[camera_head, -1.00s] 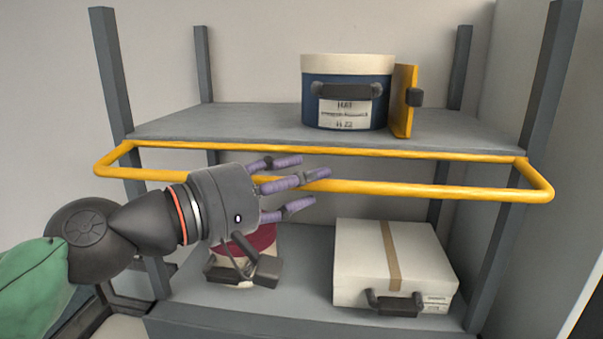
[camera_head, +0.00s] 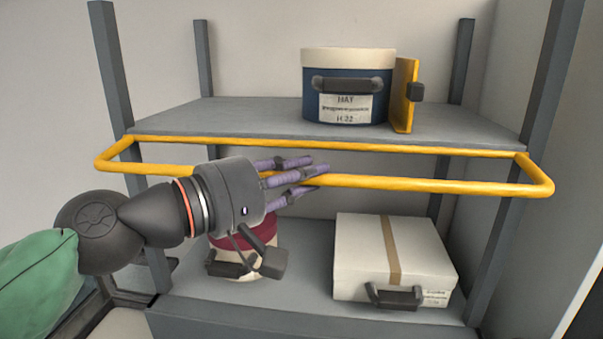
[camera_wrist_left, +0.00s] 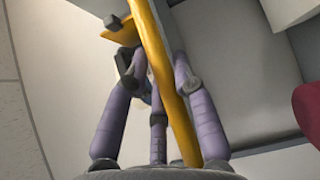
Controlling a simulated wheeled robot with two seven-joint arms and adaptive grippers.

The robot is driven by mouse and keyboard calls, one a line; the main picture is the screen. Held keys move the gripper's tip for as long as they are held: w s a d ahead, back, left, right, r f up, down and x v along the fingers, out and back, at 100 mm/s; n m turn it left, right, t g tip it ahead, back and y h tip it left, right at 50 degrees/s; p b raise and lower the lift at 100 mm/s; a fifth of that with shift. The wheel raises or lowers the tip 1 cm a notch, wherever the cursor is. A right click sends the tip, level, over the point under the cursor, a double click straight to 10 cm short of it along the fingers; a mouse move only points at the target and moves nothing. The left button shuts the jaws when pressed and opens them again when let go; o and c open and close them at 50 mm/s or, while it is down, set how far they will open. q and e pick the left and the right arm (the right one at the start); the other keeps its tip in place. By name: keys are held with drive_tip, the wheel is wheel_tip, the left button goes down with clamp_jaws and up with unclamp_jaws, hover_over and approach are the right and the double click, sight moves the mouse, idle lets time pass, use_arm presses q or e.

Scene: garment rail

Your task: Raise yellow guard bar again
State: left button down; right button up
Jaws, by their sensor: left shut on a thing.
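The yellow guard bar (camera_head: 430,185) is a rectangular tube loop. It sticks out toward me, roughly level, from the front edge of the upper shelf (camera_head: 240,114). My left gripper (camera_head: 312,172), with purple fingers, is shut on the bar's front tube, left of its middle. In the left wrist view the yellow bar (camera_wrist_left: 168,72) runs between the fingers of my left gripper (camera_wrist_left: 160,75). My right gripper is in neither view.
A blue hat box (camera_head: 345,85) with a cream lid stands on the upper shelf beside a yellow upright plate (camera_head: 403,95). Below are a white case (camera_head: 350,255) and a red and cream round box (camera_head: 265,240), partly hidden by my gripper. Grey posts (camera_head: 555,70) flank the shelves.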

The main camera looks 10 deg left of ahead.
use_arm(q)
drive_tip(key=shift+r, duration=0.45)
drive_tip(key=shift+w+a+r+p, duration=0.1)
drive_tip(key=shift+r+p, duration=0.9)
drive_tip(key=shift+r, duration=0.25)
drive_tip(key=shift+w+r+p, duration=0.25)
drive_tip(key=shift+r+p, duration=0.05)
drive_tip(key=shift+r, duration=0.35)
drive_tip(key=shift+w+r+p, duration=0.25)
drive_tip(key=shift+r+p, duration=0.05)
drive_tip(key=shift+r, duration=0.3)
drive_tip(key=c, duration=1)
unclamp_jaws()
drive_tip(key=shift+s, duration=0.1)
drive_tip(key=v, duration=1.2)
